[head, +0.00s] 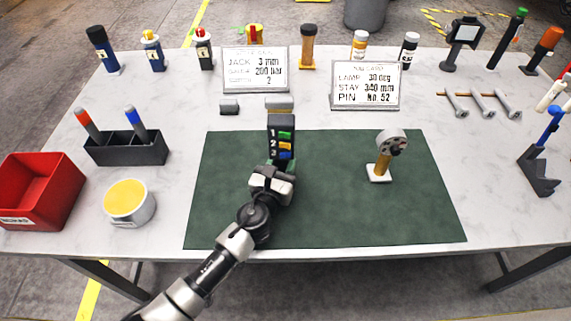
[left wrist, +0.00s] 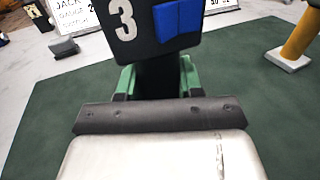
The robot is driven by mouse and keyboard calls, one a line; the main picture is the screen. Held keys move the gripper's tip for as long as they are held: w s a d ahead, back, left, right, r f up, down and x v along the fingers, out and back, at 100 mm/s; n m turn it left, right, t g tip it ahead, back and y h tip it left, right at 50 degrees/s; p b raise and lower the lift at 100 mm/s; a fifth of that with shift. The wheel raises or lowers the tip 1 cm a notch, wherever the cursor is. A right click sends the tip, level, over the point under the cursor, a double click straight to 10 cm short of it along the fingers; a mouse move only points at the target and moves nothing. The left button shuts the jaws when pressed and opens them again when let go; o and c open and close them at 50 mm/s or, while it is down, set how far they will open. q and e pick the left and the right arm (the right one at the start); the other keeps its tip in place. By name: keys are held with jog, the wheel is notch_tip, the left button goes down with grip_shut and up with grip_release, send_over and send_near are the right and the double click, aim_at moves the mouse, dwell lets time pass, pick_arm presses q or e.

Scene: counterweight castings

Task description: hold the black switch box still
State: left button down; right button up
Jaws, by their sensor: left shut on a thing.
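The black switch box (head: 281,140) stands upright at the back edge of the dark green mat (head: 330,215). Its face carries the numbers 1, 2, 3 beside green, yellow and blue switches. In the left wrist view the lower part of the box (left wrist: 145,35) shows, with the 3 and the blue switch. My left gripper (head: 279,165) is shut on the box low down, its green fingers (left wrist: 157,80) on either side of the narrow lower part. The fingertips are partly hidden by the box. My right gripper is in neither view.
A gauge-like device on a yellow post (head: 383,165) stands on the mat to the right. A tin with yellow contents (head: 128,203), a dark holder (head: 125,150) and a red bin (head: 40,190) are at left. Two sign boards (head: 255,70) stand behind. The mat's right front is clear.

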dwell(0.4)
pick_arm(q)
jog(key=shift+f+b, duration=0.7)
jog(key=shift+f, duration=0.05)
jog(key=shift+f, duration=0.2)
jog(key=shift+f, duration=0.2)
dwell(1.4)
jog(key=c, duration=1.2)
grip_release()
jog(key=shift+f, duration=0.1)
jog(key=shift+c, duration=0.2)
jog(key=shift+s, duration=0.1)
grip_shut()
